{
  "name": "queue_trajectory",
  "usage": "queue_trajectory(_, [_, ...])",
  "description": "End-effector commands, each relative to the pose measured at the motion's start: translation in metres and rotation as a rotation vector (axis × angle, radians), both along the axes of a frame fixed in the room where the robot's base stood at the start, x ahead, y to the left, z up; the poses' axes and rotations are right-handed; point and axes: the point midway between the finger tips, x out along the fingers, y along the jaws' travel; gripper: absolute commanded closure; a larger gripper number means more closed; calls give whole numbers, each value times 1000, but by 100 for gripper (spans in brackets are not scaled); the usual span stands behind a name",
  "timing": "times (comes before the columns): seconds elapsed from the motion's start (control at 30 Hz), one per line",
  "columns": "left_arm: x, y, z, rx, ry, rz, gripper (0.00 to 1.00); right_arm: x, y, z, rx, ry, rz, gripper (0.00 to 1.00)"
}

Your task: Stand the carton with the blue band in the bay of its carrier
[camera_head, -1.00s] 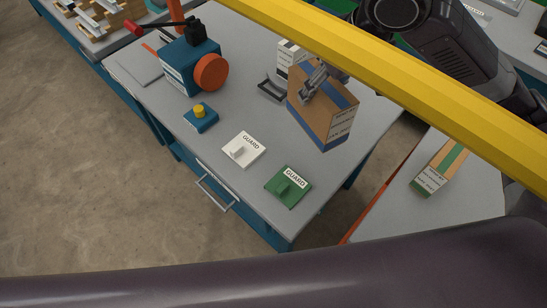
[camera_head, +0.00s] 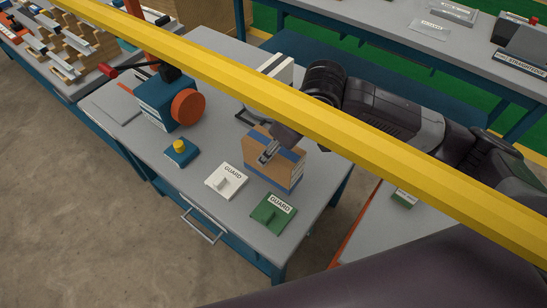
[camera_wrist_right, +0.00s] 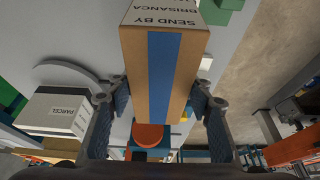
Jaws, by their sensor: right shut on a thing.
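The brown carton with the blue band (camera_head: 286,169) is in my right gripper (camera_head: 267,153), above or at the grey bench, just behind the green guard plate; I cannot tell whether it touches the bench. In the right wrist view the two fingers of the gripper (camera_wrist_right: 160,104) press on opposite sides of the carton (camera_wrist_right: 190,55), with the blue band running between them. A dark grey open frame (camera_head: 240,117), possibly the carrier, lies behind the carton and apart from it; the yellow bar partly hides it. My left gripper is not in view.
A white guard plate (camera_head: 226,182) and a green one (camera_head: 273,213) lie near the front edge. A blue machine with an orange wheel (camera_head: 188,109) and a yellow-button box (camera_head: 181,153) stand left. A white carton (camera_head: 277,68) stands behind. A yellow bar (camera_head: 400,163) crosses the view.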

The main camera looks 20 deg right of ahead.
Motion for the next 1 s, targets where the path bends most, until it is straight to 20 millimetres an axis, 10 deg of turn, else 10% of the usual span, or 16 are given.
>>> queue_trajectory(0.77, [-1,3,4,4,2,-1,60,0,0,-47,1,-2,0,100])
queue_trajectory(0.8, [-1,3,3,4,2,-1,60,0,0,-48,0,0,0,50])
queue_trajectory(1.0, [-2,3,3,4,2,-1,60,0,0,-48,0,0,0,36])
